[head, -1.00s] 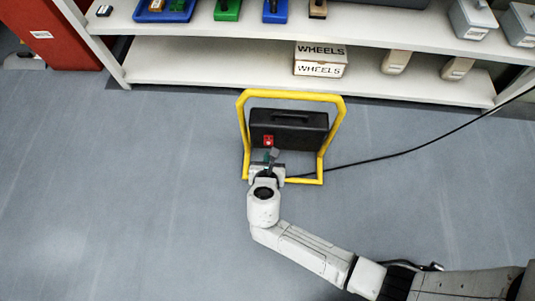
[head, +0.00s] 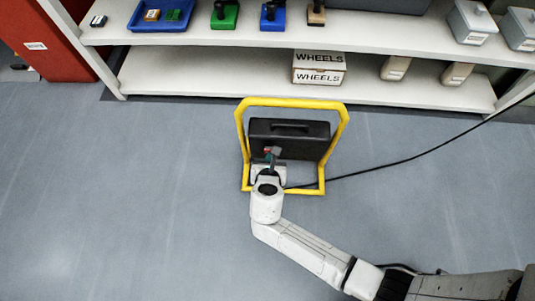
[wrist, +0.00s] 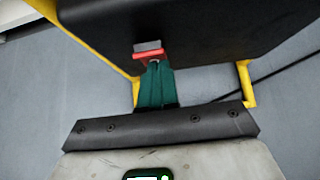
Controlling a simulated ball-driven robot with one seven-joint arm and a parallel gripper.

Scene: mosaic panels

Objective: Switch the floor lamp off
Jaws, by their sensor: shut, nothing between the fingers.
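The floor lamp (head: 300,136) is a black box in a yellow tubular frame (head: 342,135), standing on the floor in front of the shelves. Its red switch (wrist: 148,57) shows on the black housing in the wrist view. My gripper (wrist: 154,64) has green fingers, shut and empty, with the tips at the red switch. They appear to touch it, but contact is not certain. In the head view my gripper (head: 271,153) covers most of the switch. The lamp's front face is out of view, so I cannot tell whether it is lit.
A black cable (head: 410,157) runs from the lamp to the right across the floor. A white shelf (head: 200,72) behind holds boxes marked WHEELS (head: 319,68), bins and stamps. A red cabinet (head: 45,40) stands at far left. The grey floor to the left is clear.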

